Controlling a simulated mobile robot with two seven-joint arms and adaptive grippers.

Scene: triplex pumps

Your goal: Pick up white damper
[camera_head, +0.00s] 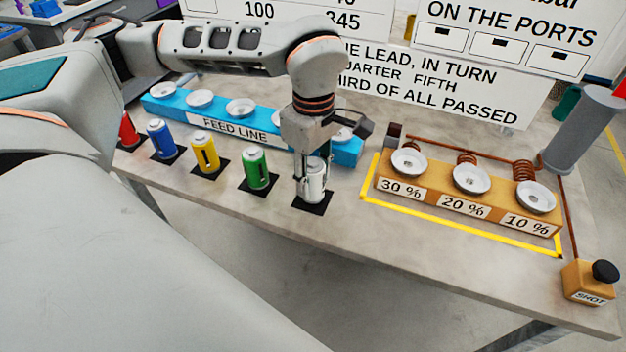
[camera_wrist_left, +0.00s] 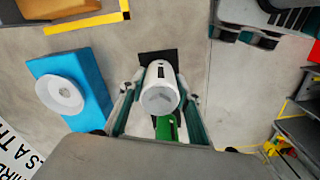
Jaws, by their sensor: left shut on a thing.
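The white damper (camera_head: 316,186) is the rightmost of a row of coloured dampers, above a black square mat (camera_head: 313,203). My left gripper (camera_head: 312,172) reaches down onto it from above and is shut on it. In the left wrist view the white damper (camera_wrist_left: 160,88) sits between the two fingers of the left gripper (camera_wrist_left: 158,100). The head view does not clearly show whether its base touches the mat. My right gripper is not in view.
Green (camera_head: 257,170), yellow (camera_head: 205,152), blue (camera_head: 161,139) and red (camera_head: 128,130) dampers stand to the left. The blue feed line (camera_head: 262,135) lies behind. An orange block (camera_head: 468,200) with three white cups stands right, and a shot button (camera_head: 590,281) at the far right corner.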

